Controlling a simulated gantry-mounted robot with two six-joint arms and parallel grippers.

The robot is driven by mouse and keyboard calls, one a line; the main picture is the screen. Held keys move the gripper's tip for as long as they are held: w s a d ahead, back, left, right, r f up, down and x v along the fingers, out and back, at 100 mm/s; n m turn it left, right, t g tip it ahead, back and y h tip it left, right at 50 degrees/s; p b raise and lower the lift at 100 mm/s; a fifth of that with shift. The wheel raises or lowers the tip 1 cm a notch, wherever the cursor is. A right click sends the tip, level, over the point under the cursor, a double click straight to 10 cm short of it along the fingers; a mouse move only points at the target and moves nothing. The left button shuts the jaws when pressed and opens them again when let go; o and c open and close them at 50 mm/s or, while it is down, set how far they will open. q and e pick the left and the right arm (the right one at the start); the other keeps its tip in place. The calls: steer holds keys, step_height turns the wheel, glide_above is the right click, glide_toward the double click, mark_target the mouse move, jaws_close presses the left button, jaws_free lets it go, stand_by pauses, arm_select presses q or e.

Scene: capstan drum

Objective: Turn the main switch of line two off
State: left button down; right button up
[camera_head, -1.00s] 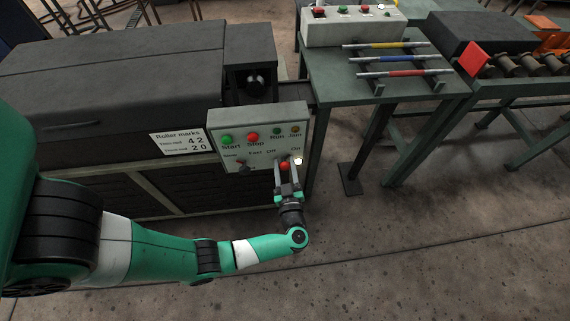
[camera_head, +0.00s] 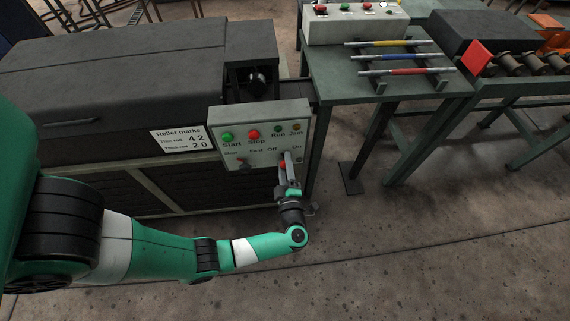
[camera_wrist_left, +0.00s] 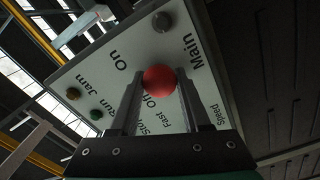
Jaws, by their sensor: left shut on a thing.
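A grey control box (camera_head: 260,116) with a white face stands at the front of the dark machine. Its main switch has a red ball knob (camera_wrist_left: 158,79), which sits beside the word "Off" in the left wrist view. My left gripper (camera_head: 287,160) is shut on this knob, one finger on each side; its fingers partly hide the knob in the head view. The round lamp (camera_wrist_left: 162,22) near "Main" looks grey and unlit. No line number is readable on the box. My right gripper is not in view.
The box also bears a green Start button (camera_head: 227,137), a red Stop button (camera_head: 254,134) and a dark speed knob (camera_head: 244,165). A second control box (camera_head: 352,28) stands on the green table behind, near several coloured rods (camera_head: 405,58).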

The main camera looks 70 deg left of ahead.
arm_select(q)
steer(key=n+b, duration=0.1)
steer(key=n, duration=0.3)
steer(key=shift+f+n, duration=0.15)
steer(key=shift+n, duration=0.15)
stand_by(0.5)
steer(key=shift+c, duration=2)
jaws_free()
steer(key=p+v, duration=0.1)
steer(key=v, duration=1)
steer(key=shift+d+p, duration=0.35)
